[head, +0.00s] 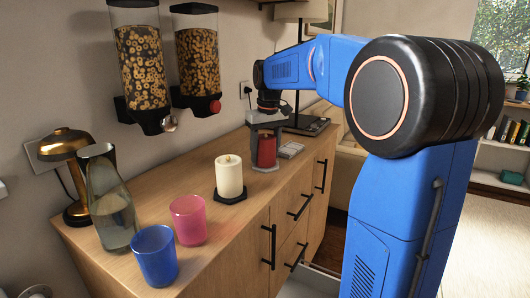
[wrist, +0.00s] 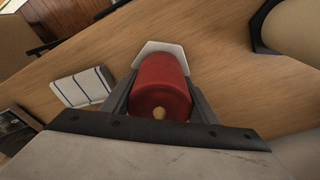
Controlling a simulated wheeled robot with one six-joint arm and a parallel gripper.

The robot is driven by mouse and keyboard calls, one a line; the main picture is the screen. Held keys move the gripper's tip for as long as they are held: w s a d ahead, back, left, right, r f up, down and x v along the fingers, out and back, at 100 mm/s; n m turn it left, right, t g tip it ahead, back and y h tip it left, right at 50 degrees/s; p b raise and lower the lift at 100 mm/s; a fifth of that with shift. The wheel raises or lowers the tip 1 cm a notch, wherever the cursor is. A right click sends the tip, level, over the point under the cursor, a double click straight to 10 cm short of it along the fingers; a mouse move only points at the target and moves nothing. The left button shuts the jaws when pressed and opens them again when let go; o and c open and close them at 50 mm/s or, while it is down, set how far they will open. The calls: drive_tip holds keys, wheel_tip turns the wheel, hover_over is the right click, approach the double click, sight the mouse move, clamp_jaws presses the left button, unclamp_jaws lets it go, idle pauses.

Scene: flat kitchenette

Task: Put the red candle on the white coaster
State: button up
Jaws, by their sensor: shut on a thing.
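The red candle (head: 267,152) is upright between the fingers of my gripper (head: 265,146), which is shut on it. In the wrist view the candle (wrist: 160,82) shows from above, with its pale wick end towards the camera and a finger on each side. The white coaster (head: 262,169) lies on the wooden counter directly below the candle. In the wrist view the coaster's pale angular edge (wrist: 158,47) shows past the candle; the rest is hidden. I cannot tell whether the candle touches the coaster.
A cream candle (head: 229,176) stands on a black coaster (head: 231,197) nearby. A white blue-striped item (wrist: 82,87) lies beside the gripper. A pink cup (head: 188,220), blue cup (head: 155,256) and glass carafe (head: 110,205) stand nearer. A lamp (head: 300,75) stands behind.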

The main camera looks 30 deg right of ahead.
drive_tip(key=o, duration=1.3)
drive_tip(key=r, duration=0.4)
drive_tip(key=s+r, duration=0.1)
drive_tip(key=r, duration=0.7)
drive_tip(key=shift+s, duration=0.25)
